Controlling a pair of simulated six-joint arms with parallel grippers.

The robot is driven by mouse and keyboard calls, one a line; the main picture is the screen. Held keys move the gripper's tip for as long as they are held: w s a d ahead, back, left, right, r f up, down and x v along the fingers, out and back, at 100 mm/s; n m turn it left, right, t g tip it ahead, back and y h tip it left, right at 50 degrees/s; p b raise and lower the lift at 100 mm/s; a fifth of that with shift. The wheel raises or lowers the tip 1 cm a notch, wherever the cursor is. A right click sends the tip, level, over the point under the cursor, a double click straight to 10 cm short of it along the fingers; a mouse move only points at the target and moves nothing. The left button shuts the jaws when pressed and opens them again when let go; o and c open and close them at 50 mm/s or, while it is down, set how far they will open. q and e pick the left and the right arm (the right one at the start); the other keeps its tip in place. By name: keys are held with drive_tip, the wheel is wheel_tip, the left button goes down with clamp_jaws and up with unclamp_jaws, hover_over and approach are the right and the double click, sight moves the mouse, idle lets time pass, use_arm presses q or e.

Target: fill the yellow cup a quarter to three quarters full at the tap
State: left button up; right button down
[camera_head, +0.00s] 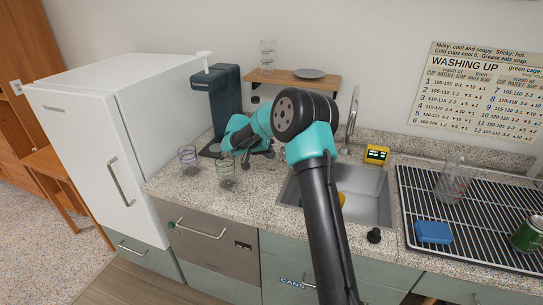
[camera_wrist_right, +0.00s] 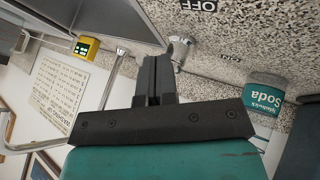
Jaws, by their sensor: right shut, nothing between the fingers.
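A small patch of yellow (camera_head: 342,198) shows in the sink (camera_head: 368,190) in the head view, mostly hidden behind my arm; it may be the yellow cup, but I cannot tell. The metal tap (camera_head: 352,118) rises behind the sink. My right gripper (camera_head: 248,160) is over the counter left of the sink, near the dark dispenser. In the right wrist view its fingers (camera_wrist_right: 152,80) are shut and empty. A metal knob (camera_wrist_right: 178,52) is near the fingertips, and an OFF label (camera_wrist_right: 196,5) is beyond it. My left gripper is not in view.
Two clear glasses (camera_head: 188,158) (camera_head: 227,174) stand on the counter below the dark dispenser (camera_head: 217,90). A yellow timer (camera_head: 376,154) is behind the sink.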

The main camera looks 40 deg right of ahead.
drive_tip(key=v, duration=1.6)
drive_tip(key=shift+a+r, duration=0.15)
drive_tip(key=shift+r, duration=0.05)
drive_tip(key=c, duration=1.8)
unclamp_jaws()
drive_tip(key=shift+c, duration=0.2)
